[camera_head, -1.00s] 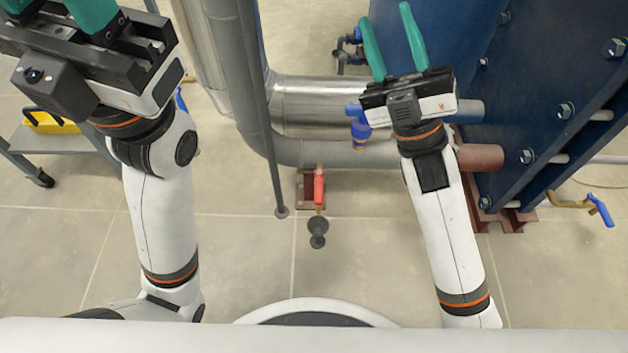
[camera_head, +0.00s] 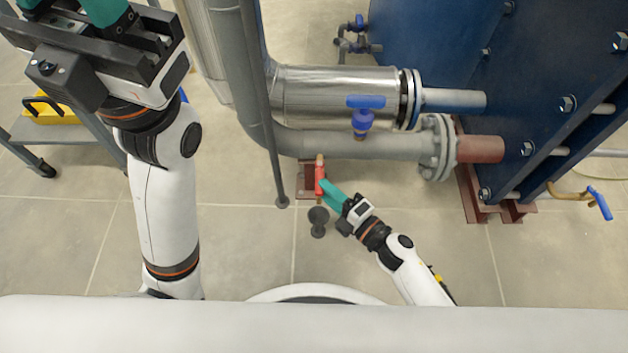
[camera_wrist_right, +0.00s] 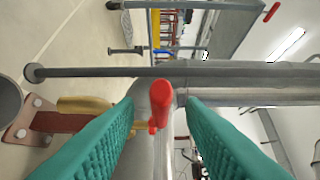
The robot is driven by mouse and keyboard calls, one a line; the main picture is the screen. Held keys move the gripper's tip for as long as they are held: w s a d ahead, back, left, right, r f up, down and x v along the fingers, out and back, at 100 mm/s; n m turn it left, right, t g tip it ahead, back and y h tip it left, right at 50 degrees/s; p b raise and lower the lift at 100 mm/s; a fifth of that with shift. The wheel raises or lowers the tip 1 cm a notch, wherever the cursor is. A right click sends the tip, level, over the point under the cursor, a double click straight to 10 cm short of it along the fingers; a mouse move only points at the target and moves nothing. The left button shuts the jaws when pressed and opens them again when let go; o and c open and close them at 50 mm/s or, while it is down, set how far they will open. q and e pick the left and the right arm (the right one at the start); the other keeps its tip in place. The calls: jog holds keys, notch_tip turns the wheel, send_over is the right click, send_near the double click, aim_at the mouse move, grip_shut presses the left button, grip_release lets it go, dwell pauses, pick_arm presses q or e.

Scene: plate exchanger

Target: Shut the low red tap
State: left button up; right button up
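The low red tap (camera_head: 320,178) sits low by the floor under the grey pipe, left of centre in the head view. In the right wrist view its red handle (camera_wrist_right: 160,104) shows in the gap between my fingers, with its brass body (camera_wrist_right: 84,105) to the left. My right gripper (camera_head: 328,189) is beside the handle in the head view. In the right wrist view my right gripper (camera_wrist_right: 160,130) is open, with a teal finger on each side of the handle. I cannot tell whether a finger touches it. My left gripper (camera_head: 75,12) is raised at the upper left, its fingertips cut off.
A blue-handled valve (camera_head: 364,112) stands on the grey pipe (camera_head: 350,145) above. A thin grey post (camera_head: 268,120) stands left of the tap, and a dark floor drain funnel (camera_head: 318,220) is just below it. The blue exchanger (camera_head: 520,90) fills the right.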

aim_at(320, 177)
jog(key=b+x, duration=0.1)
jog(key=x, duration=0.4)
grip_shut()
